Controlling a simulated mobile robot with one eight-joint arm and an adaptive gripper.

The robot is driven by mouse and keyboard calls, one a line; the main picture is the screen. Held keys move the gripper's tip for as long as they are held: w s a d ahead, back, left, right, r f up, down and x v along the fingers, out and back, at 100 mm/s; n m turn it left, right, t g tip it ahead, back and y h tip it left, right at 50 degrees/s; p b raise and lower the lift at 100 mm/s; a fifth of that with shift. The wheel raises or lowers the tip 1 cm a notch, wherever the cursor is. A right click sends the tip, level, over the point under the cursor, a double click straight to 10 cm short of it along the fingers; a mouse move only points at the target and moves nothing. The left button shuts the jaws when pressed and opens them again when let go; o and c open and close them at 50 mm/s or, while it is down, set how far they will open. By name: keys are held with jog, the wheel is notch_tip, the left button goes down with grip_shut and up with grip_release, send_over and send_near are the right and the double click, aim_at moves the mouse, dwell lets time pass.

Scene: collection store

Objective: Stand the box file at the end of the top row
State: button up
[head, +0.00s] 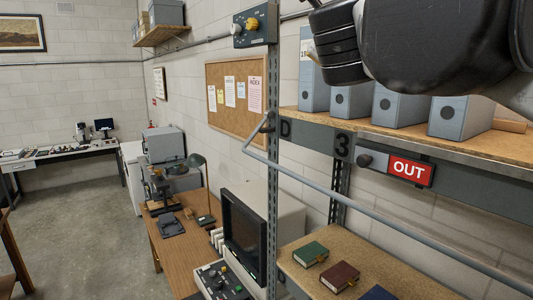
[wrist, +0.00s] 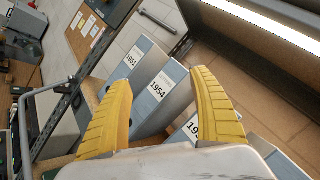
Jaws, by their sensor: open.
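Several grey-blue box files stand on the wooden upper shelf (head: 500,146) in the head view. The leftmost file (head: 313,85) is upright at the shelf's left end; the others, such as the rightmost one (head: 460,117), are partly hidden above by my arm. In the wrist view, a file labelled 1951 (wrist: 122,68) and one labelled 1954 (wrist: 172,82) stand side by side, with a third label partly hidden lower down. My gripper (wrist: 162,80) is open, its yellow fingers spread across the 1954 file in the picture. I cannot tell whether they touch it.
A steel upright (head: 272,150) and a slanting grey rail (head: 370,215) stand in front of the shelf. Green (head: 310,254) and brown (head: 339,275) books lie on the lower shelf. A bright strip light (wrist: 270,28) shows in the wrist view.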

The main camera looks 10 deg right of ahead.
jog(key=s+a+f+n+g+y, duration=0.15)
jog(key=a+f+n+y, duration=0.4)
jog(key=f+n, duration=0.6)
jog(key=s+a+f+n+g+y, duration=0.15)
jog(key=a+f+n+y, duration=0.4)
jog(key=f+n, duration=0.6)
jog(key=s+d+f+n+g+h, duration=0.1)
jog(key=s+d+f+n+g, duration=0.1)
jog(key=f, duration=0.8)
jog(key=s+d+f+n+g+h, duration=0.1)
jog(key=s+d+f+n+g, duration=0.1)
jog(key=s+f, duration=0.5)
jog(key=s+d+f+n+g+h, duration=0.1)
jog(key=s+f+g, duration=0.3)
jog(key=f, duration=1)
jog(key=shift+s+d+n+g+h, duration=0.35)
jog(key=shift+s+d+n, duration=0.2)
jog(key=shift+n, duration=0.35)
jog(key=shift+f, duration=0.1)
